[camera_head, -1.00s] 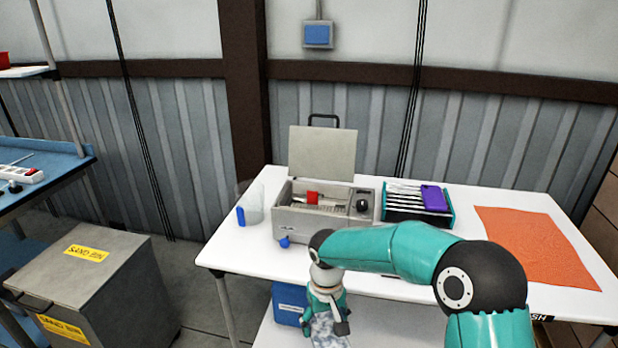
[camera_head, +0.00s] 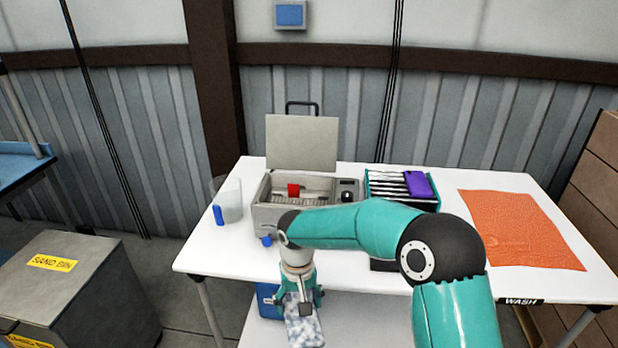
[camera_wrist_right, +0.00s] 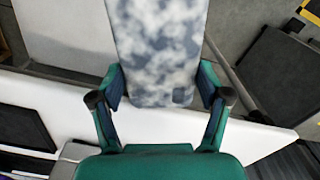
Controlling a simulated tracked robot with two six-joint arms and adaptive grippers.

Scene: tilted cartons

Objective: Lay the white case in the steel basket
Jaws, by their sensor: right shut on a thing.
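A flat white case with grey-blue mottling (camera_head: 305,331) hangs from my right gripper (camera_head: 299,297), in front of the table's front edge. In the right wrist view the fingers of my right gripper (camera_wrist_right: 163,97) are shut on both sides of the case (camera_wrist_right: 160,45). The steel basket (camera_head: 314,197) sits inside a grey open-lidded cleaner box (camera_head: 282,220) on the table, behind my right gripper. A red thing (camera_head: 293,189) is in or at the basket. My right forearm hides part of the box's front. My left gripper is not in view.
On the white table (camera_head: 420,283), a clear container (camera_head: 230,197) with a blue item stands left of the box. A rack (camera_head: 400,190) with a purple case (camera_head: 418,185) is right of it, then an orange cloth (camera_head: 520,230). The raised lid (camera_head: 315,143) stands behind the basket.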

